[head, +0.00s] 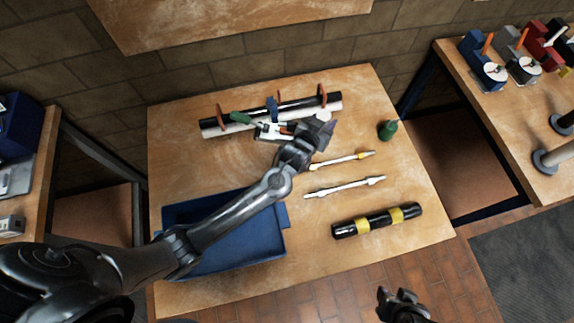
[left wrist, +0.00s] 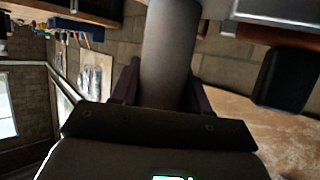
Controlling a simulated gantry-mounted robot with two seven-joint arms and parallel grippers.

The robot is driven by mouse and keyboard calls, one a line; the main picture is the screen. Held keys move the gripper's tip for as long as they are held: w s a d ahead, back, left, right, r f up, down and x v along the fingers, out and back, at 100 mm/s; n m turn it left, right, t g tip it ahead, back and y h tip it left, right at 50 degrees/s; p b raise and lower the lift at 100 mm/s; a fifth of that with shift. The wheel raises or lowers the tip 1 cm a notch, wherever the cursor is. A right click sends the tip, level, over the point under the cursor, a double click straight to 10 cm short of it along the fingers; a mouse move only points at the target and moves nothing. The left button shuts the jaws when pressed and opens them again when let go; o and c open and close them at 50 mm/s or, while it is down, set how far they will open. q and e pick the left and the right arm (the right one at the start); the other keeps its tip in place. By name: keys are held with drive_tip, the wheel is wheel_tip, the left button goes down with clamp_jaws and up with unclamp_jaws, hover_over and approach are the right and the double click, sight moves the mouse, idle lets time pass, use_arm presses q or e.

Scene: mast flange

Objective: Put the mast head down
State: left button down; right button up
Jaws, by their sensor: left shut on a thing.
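My left gripper (head: 270,130) is over the back of the table, just in front of the rack. In the left wrist view it is shut on a smooth dark grey cylindrical piece (left wrist: 168,50), taken as the mast head, which runs away from between the two fingers. Its far end is out of that view. In the head view my wrist and the clutter by the rack make the held piece hard to make out. A long black tube (head: 297,103) and a pale tube (head: 215,131) lie along the rack. My right gripper (head: 398,297) is low at the front, off the table, empty-looking.
A blue tray (head: 262,252) stands at front left, under my left arm. A black tube with yellow bands (head: 377,220), two slim pale tools (head: 345,187) and a green bottle (head: 388,131) lie or stand to the right. Bare wood shows between them. Side tables flank the workbench.

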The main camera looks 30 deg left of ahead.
use_arm(q)
drive_tip(key=shift+w+f, duration=0.15)
drive_tip(key=shift+f, duration=0.35)
wheel_tip(320, 180, down, 6)
drive_tip(key=shift+b, duration=0.75)
drive_tip(key=shift+f+b, duration=0.35)
drive_tip(key=shift+f, duration=1.35)
drive_tip(key=c, duration=0.5)
unclamp_jaws()
drive_tip(key=shift+f, duration=0.1)
drive_tip(key=shift+c, duration=0.2)
drive_tip(key=shift+r, duration=0.2)
drive_tip(key=shift+p+v, duration=0.85)
drive_tip(key=shift+v, duration=2.85)
